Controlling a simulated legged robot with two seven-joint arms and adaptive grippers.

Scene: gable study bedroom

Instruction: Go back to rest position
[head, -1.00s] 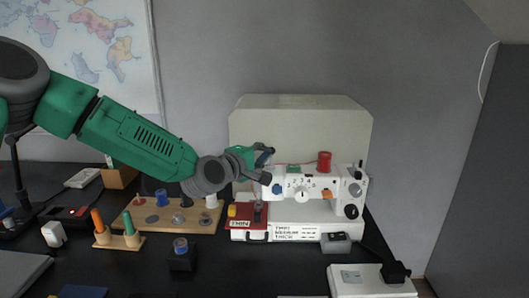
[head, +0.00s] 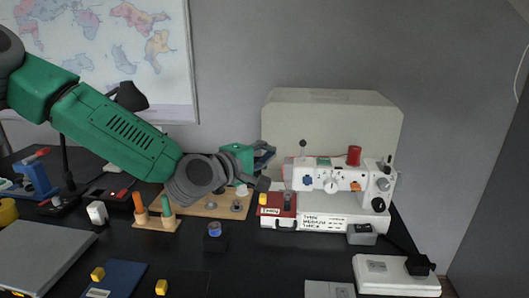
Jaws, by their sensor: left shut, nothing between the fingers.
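My left arm comes in from the left, green and dark grey. Its gripper (head: 264,168) is shut and empty, in front of the beige case and just left of the white sewing machine (head: 340,182). I cannot tell whether it touches the machine. The machine has a red thread spool (head: 354,155) on top and an orange knob. My right gripper is out of view.
A wooden board (head: 215,208) with small parts lies under my left gripper. A peg stand (head: 157,223), a dark block with a blue top (head: 214,237), a red box (head: 277,204), a white pedal (head: 396,274) and a blue notebook (head: 117,279) lie on the black desk.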

